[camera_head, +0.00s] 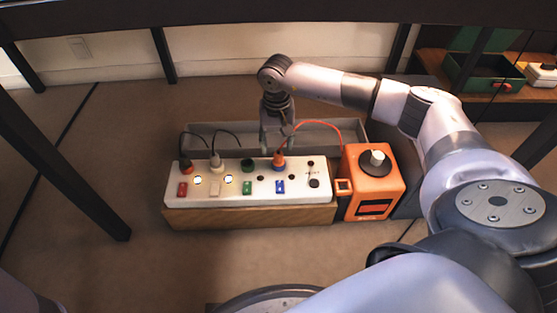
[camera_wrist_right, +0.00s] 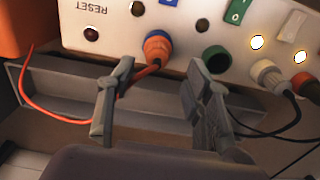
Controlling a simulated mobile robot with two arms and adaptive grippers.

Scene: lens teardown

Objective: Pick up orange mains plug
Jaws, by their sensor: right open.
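The orange mains plug (camera_head: 279,161) has a blue ring at its base and sits in the white socket strip (camera_head: 210,167). A red-orange cord runs from it toward the orange box. The plug also shows in the right wrist view (camera_wrist_right: 158,47), ahead of the fingers and between their lines. My right gripper (camera_head: 273,143) is above and behind the plug, open and empty. In the wrist view its two fingers (camera_wrist_right: 158,85) stand apart, with the cord passing near the left finger. Whether a finger touches the cord, I cannot tell. My left gripper is not in view.
A red plug (camera_head: 186,166) and a white plug (camera_head: 215,162) with black cords sit farther left on the strip. An orange box (camera_head: 371,183) with a knob stands right. A grey tray (camera_head: 325,133) lies behind the strip. Dark table legs frame the floor; the floor in front is clear.

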